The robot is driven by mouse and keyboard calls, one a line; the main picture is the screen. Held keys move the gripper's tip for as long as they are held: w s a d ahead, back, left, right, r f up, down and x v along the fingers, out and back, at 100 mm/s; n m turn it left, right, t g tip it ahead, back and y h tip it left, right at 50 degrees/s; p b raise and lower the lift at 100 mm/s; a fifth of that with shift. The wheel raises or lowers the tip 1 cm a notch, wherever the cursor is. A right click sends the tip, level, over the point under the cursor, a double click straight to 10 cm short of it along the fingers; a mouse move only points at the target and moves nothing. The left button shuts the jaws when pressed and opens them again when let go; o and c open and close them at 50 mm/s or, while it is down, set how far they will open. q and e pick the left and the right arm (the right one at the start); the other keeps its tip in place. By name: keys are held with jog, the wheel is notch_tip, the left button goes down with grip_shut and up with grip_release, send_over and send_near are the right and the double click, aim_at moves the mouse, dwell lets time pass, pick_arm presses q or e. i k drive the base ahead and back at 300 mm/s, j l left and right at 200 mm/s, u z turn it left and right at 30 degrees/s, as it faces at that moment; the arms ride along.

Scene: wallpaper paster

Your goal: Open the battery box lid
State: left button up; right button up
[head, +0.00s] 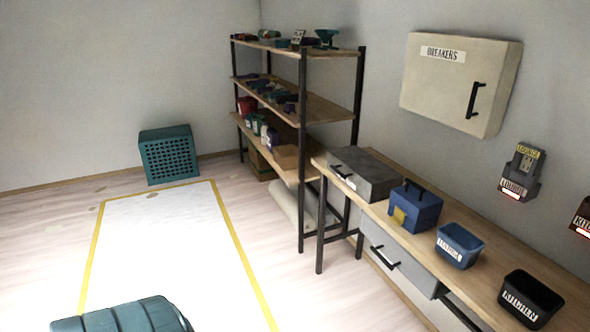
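A low grey box (365,173) sits at the far left end of the wooden workbench (463,247). It has a black handle and a small white label at its front; its flat top looks closed. A blue box (414,213) with a dark handle on top and a yellow patch on its front stands beside it, and its top also looks closed. The labels on both are too small to read, so I cannot tell which is the battery box. Neither of my grippers is in view.
Open bins, blue (460,246) and black (530,299), stand further along the bench. A grey drawer (398,264) hangs below. A breaker cabinet (459,84) is on the wall. A loaded shelf (316,108) stands behind. The yellow-edged floor area (170,245) is mostly clear.

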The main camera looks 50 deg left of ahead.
aim_at(371, 175)
jog(key=u, duration=1.3)
